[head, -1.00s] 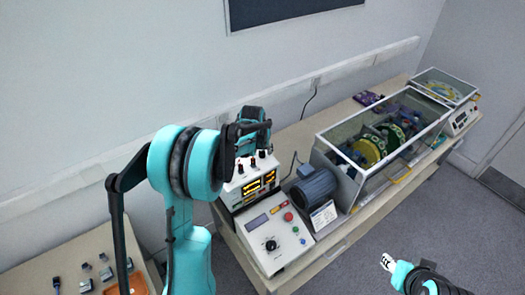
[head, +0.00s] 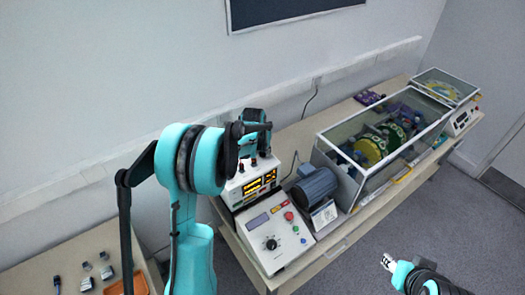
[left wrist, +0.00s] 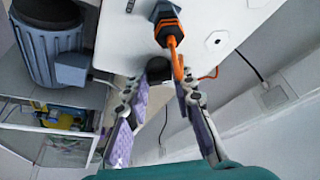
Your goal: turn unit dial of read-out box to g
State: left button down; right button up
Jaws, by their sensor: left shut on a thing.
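The read-out box (head: 234,192) is white with lit yellow displays, and stands on the bench against the wall. Small dark knobs (head: 240,166) sit along its top. My left gripper (head: 262,152) reaches down to the right end of this knob row. In the left wrist view its purple-padded fingers (left wrist: 166,82) close around a small dark knob (left wrist: 157,68) beside the box's white face (left wrist: 215,20). The unit dial's markings cannot be read, and the gripper partly hides it. My right gripper (head: 388,262) is at the lower right, away from the bench; its fingers are unclear.
A sloped control box (head: 262,262) with a black knob and red button stands in front. A blue-grey motor (head: 316,184) and a glass-covered rig (head: 352,158) stand to the right. In the left wrist view an orange cable (left wrist: 177,62) plugs into the box close to the fingers.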

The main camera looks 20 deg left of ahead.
pick_arm(q)
jog(key=m+b, duration=0.1)
jog(key=m+h, duration=0.1)
jog(key=m, duration=0.1)
jog(key=shift+a+f+b, duration=0.1)
jog(key=shift+a+b, duration=0.1)
jog(key=shift+b, duration=0.2)
jog(key=m+h+b, duration=0.1)
jog(key=m, duration=0.3)
jog(key=shift+w+m+h+b, duration=0.1)
jog(key=shift+m+h+b, duration=0.2)
jog(key=shift+h+b, duration=0.1)
jog(key=m+g+h, duration=0.1)
jog(key=m, duration=0.2)
jog(key=shift+a+m+b, duration=0.15)
jog(key=shift+m+b, duration=0.15)
jog(key=shift+b, duration=0.1)
jog(key=m+g+h, duration=0.1)
jog(key=m, duration=0.3)
jog(key=shift+w+g, duration=0.1)
jog(key=shift+g, duration=0.3)
jog(key=shift+m+b, duration=0.3)
jog(key=c, duration=1.3)
grip_release()
